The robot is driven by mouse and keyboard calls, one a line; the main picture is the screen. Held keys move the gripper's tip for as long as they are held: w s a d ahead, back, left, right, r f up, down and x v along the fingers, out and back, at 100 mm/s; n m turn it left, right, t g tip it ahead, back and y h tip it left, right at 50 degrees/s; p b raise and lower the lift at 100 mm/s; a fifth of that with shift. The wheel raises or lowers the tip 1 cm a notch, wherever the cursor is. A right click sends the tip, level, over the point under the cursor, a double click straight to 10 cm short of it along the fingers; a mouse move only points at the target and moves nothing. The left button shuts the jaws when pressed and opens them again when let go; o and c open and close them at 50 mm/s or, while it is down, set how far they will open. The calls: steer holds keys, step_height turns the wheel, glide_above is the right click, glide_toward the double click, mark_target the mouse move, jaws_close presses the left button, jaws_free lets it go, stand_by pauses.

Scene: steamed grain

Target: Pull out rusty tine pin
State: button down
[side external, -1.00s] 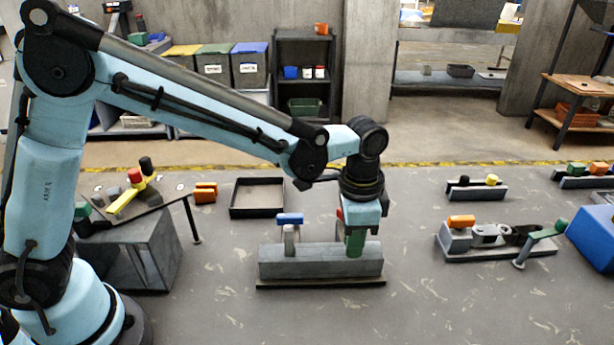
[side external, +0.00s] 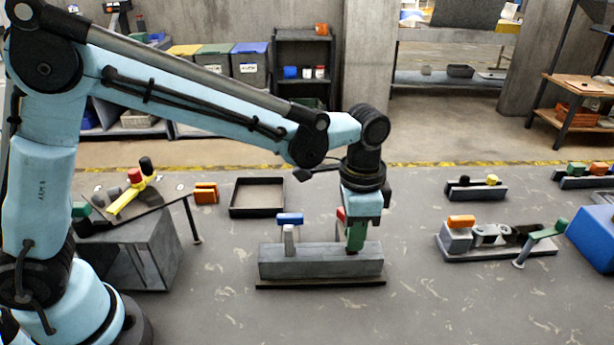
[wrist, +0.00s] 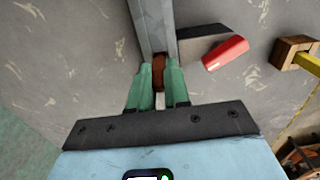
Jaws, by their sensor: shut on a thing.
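The rusty brown tine pin (wrist: 158,78) shows in the wrist view between my gripper's two green fingers. My gripper (side external: 355,245) is shut on it, with the fingers pointing down over the right part of the long grey block (side external: 310,265). In the side view the fingers hide most of the pin. I cannot tell whether its lower end is still inside the block. The block also shows in the wrist view (wrist: 152,22), running up from the pin.
A blue-topped grey post (side external: 290,220) stands at the block's left. A red handle (wrist: 225,52) lies close beside my fingers. An empty dark tray (side external: 257,210) sits behind left. Another grey fixture (side external: 455,240) stands at right. Floor in front is clear.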

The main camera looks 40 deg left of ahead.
steer(key=shift+r, duration=1.9)
